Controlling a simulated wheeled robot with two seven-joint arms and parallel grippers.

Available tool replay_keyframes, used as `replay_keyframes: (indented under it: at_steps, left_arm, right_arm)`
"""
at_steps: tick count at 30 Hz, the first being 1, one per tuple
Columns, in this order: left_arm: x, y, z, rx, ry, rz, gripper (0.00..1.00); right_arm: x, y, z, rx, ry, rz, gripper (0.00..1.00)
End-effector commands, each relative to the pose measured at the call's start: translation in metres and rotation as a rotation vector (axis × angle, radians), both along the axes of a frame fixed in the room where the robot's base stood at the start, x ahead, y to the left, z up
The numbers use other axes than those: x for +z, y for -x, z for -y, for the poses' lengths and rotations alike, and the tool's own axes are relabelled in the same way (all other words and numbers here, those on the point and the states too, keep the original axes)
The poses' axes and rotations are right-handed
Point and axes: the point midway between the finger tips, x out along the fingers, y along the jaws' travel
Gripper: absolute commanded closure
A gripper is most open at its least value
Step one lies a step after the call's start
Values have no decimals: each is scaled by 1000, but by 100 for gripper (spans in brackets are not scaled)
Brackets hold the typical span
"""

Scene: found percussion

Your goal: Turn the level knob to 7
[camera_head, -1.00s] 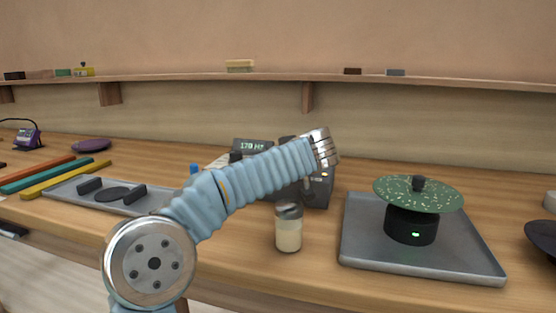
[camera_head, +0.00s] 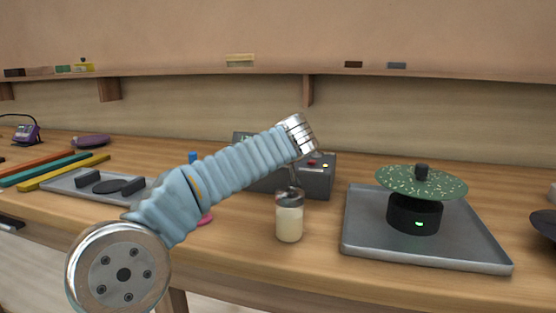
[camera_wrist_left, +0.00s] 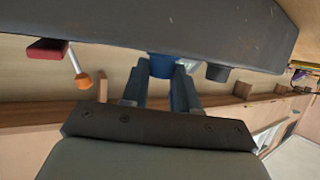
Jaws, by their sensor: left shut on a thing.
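The dark grey control box (camera_head: 318,182) stands on the bench in the head view, partly behind my left arm, with a red part and a small yellow one on top. In the left wrist view the box (camera_wrist_left: 190,25) fills the top edge. My left gripper (camera_wrist_left: 160,80) is shut on a blue knob (camera_wrist_left: 162,66) on the box, one finger on each side. No scale or pointer for the knob can be read. My left arm hides the knob and gripper in the head view. My right gripper is not in view.
Beside the knob are a dark knob (camera_wrist_left: 217,72), an orange-tipped lever (camera_wrist_left: 82,80) and a red part (camera_wrist_left: 47,50). A cream-filled jar (camera_head: 289,218) stands close in front of the box. A grey tray (camera_head: 425,255) with a green disc (camera_head: 422,183) is at right.

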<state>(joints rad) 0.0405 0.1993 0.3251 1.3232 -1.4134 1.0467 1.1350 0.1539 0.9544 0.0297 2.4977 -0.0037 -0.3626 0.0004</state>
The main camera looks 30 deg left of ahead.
Motion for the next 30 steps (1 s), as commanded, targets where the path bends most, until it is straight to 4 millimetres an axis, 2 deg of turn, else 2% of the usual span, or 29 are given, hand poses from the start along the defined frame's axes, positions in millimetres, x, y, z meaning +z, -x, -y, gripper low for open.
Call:
replay_keyframes:
  at_steps: [1,6,18,30]
  left_arm:
    - [-4,2,-2,-35,1,3,100]
    - [0,3,-4,-194,0,3,100]
    - [4,4,-9,-514,2,1,100]
    - [0,4,-11,-695,2,-2,100]
  right_arm:
    - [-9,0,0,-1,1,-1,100]
    - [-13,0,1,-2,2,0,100]
    - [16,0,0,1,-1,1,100]
    - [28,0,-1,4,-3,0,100]
